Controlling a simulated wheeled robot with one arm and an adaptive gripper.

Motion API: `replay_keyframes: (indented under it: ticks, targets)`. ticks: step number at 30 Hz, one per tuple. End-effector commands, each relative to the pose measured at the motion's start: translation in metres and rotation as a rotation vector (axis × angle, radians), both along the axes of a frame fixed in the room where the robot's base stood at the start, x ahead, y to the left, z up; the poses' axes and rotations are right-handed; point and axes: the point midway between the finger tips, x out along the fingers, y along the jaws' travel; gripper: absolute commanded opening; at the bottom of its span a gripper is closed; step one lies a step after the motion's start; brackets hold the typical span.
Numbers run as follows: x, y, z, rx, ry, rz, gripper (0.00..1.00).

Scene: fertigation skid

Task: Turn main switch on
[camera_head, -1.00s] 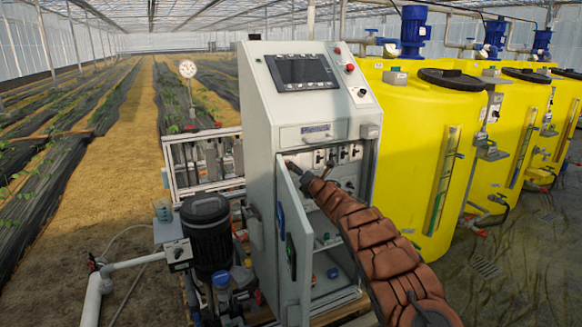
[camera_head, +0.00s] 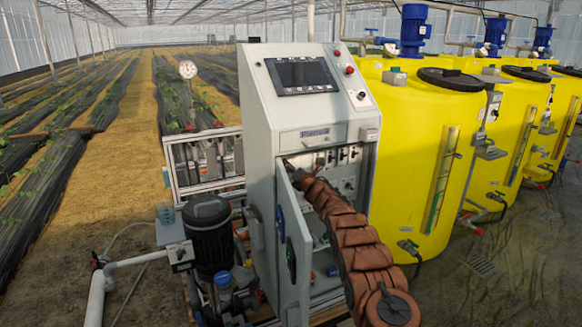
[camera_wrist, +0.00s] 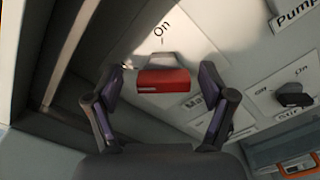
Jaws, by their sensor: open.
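The main switch (camera_wrist: 163,82) shows in the wrist view as a red handle on a grey base. It sits on a pale panel just below the word "On"; a label starting "Ma" is partly hidden beside it. My gripper (camera_wrist: 163,92) is open, with one dark finger on each side of the red handle. I cannot tell whether either finger touches it. In the head view my gripper reaches into the open grey cabinet (camera_head: 290,110), and my arm hides most of it and the switch.
The cabinet door (camera_head: 297,255) stands open left of my arm. Another black knob (camera_wrist: 293,95) with its own labels is right of the red handle. A pump (camera_head: 207,235) stands left of the cabinet, and yellow tanks (camera_head: 400,150) stand to the right.

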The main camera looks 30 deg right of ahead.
Motion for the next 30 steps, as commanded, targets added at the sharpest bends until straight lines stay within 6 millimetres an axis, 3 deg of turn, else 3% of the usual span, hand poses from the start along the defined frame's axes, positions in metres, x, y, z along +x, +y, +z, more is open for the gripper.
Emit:
replay_keyframes:
  ticks: [22, 30]
  targets:
    - [0.0113, -0.0018, -0.0039, -0.005, 0.007, -0.004, 0.82]
    - [0.0112, -0.0021, -0.0038, -0.005, 0.007, -0.004, 0.54]
